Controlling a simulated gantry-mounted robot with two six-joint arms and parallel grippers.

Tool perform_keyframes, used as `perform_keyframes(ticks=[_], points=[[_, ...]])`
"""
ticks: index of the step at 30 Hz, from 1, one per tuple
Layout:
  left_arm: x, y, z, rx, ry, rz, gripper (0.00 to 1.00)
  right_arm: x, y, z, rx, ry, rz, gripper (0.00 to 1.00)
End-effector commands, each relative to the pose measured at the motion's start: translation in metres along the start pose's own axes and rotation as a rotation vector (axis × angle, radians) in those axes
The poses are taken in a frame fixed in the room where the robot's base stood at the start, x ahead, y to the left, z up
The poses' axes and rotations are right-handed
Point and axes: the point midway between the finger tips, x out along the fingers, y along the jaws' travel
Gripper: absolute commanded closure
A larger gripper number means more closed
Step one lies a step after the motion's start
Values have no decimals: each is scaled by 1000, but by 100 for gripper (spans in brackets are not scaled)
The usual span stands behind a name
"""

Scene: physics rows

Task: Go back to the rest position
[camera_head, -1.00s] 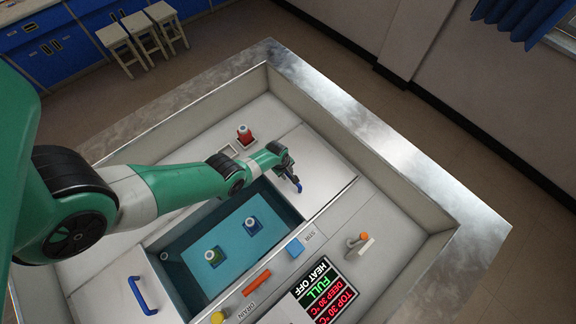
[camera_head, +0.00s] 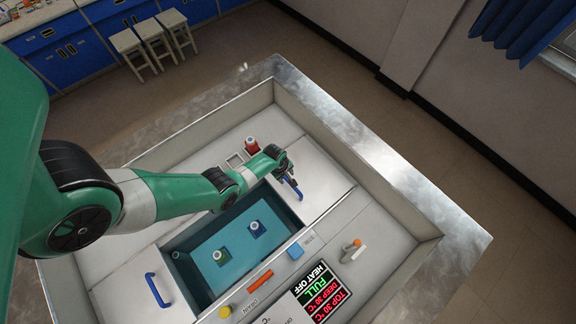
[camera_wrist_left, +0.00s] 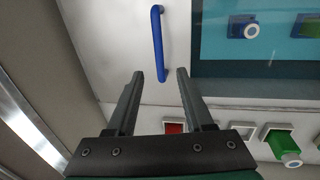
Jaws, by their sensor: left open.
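My left gripper (camera_head: 289,178) is in the head view at the far right end of the sunken basin (camera_head: 190,268), beside a blue handle (camera_head: 297,192) on a pale lid panel. In the left wrist view the two fingers of the gripper (camera_wrist_left: 157,76) are apart with nothing between them. The blue handle (camera_wrist_left: 158,45) stands beyond the fingertips, apparently clear of them. My right gripper is in neither view.
Two small items (camera_head: 219,256) (camera_head: 257,229) stand in the teal basin. A red-based item (camera_head: 252,146) is beside my left forearm. A second blue handle (camera_head: 158,290), an orange bar (camera_head: 260,281) and a display (camera_head: 323,292) are nearby. Raised walls (camera_head: 330,132) enclose the panel.

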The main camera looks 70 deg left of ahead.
Motion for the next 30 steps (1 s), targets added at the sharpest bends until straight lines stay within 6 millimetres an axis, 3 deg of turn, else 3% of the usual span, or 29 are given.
perform_keyframes(ticks=[3,24,26,29,30], points=[[-12,1,0,0,0,0,48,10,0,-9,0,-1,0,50],[-12,2,7,19,-3,2,48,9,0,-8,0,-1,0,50],[-15,15,19,54,-8,17,48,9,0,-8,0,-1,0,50],[-34,60,46,134,-12,94,48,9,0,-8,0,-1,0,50],[-47,86,57,164,-12,147,48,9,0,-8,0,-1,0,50]])
